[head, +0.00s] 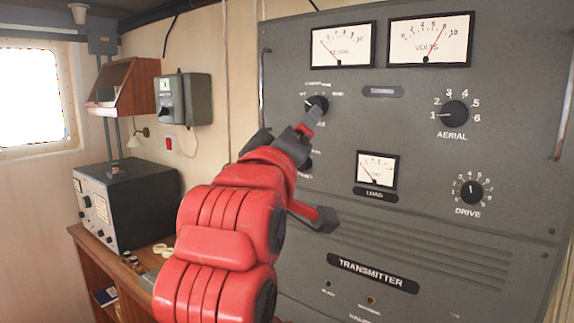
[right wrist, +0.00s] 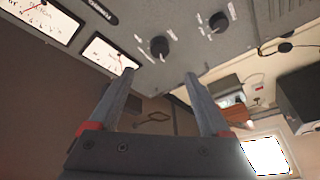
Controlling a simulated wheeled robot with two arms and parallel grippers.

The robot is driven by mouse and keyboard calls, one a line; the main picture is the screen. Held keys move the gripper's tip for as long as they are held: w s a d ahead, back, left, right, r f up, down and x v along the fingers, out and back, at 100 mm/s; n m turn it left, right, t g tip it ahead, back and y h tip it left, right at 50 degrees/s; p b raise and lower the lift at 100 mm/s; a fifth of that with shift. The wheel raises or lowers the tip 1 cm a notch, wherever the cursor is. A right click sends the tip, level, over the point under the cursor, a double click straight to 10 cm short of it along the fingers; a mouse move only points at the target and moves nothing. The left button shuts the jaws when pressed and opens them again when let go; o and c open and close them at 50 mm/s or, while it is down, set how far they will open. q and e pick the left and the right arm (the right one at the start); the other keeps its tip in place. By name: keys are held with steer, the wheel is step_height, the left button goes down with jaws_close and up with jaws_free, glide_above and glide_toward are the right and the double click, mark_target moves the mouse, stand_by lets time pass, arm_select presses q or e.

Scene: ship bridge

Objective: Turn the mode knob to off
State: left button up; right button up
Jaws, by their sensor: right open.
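The mode knob (head: 316,102) is a black round knob on the upper left of the grey transmitter panel, with small labels around it. My gripper partly covers it, and I cannot read its pointer or labels. My right gripper (head: 318,120) reaches up to it from the lower left, its grey finger overlapping the knob's lower edge in the head view. In the right wrist view the gripper (right wrist: 158,75) is open and empty. There the picture is roughly upside down, and the mode knob (right wrist: 160,47) lies beyond the fingertips, between their lines. I cannot tell whether a finger touches it. My left gripper is not in view.
A second black knob (right wrist: 218,20) sits below the mode knob, partly hidden in the head view. The aerial knob (head: 453,114), drive knob (head: 471,191) and load meter (head: 376,170) are to the right. Two meters are above. A radio box (head: 127,200) stands on the left desk.

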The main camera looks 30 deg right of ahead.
steer(key=v, duration=0.5)
steer(key=shift+s+a+b, duration=0.1)
steer(key=shift+s+b, duration=0.05)
steer(key=shift+b, duration=0.2)
